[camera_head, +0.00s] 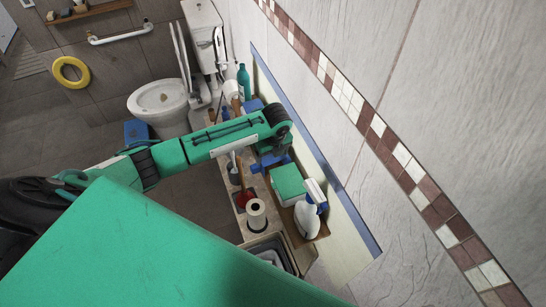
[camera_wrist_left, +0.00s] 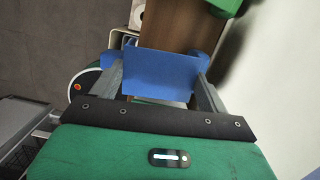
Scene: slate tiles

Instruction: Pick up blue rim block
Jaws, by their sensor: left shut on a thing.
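The blue rim block (camera_wrist_left: 158,72) sits between the two grey fingers of my left gripper (camera_wrist_left: 160,88) in the left wrist view. The fingers are shut on its sides. In the head view the left gripper (camera_head: 272,150) hangs at the end of my green arm over the narrow counter. A blue piece (camera_head: 276,163) shows just below it, partly hidden by the wrist. I cannot tell whether the block is clear of the surface. My right gripper is not in view.
A teal bottle (camera_head: 243,80) stands farther back. The tiled wall (camera_head: 400,130) rises close on the right. A toilet (camera_head: 160,97) stands behind.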

